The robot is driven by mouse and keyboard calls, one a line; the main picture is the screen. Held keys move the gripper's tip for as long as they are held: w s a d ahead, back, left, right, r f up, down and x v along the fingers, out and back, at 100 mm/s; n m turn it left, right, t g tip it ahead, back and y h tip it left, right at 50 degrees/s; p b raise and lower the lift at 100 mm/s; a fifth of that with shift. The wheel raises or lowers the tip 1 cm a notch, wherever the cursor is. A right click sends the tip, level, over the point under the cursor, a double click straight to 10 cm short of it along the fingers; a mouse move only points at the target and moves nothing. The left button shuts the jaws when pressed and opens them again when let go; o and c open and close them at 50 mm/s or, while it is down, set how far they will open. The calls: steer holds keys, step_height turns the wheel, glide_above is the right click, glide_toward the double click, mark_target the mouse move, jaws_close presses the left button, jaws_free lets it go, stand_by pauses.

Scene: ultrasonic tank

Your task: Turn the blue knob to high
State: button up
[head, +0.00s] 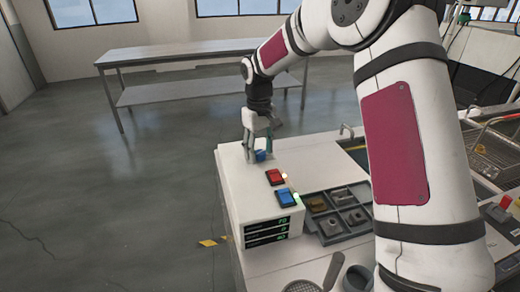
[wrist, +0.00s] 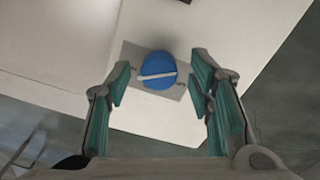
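The blue knob (wrist: 158,68) is round with a white pointer bar across it, seen from above in the wrist view. It sits on a grey plate (wrist: 130,56) on a white surface. The pointer bar lies nearly level in the picture. My gripper (wrist: 160,88) is open, with one green-padded finger to each side of the knob and gaps between. In the head view the knob (head: 260,156) shows at the far end of the white console (head: 240,190), with my gripper (head: 258,152) directly over it, partly hiding it.
A red switch (head: 275,177) and a blue switch (head: 285,198) stand nearer on the console, beside glowing lights. A dark tray (head: 345,212) with metal parts lies to the right. A display panel (head: 268,232) faces front. A steel table (head: 180,55) stands behind.

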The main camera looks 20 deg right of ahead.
mark_target(259, 152)
step_height(259, 152, up, 12)
stand_by(0.6)
steer(key=shift+a, duration=0.1)
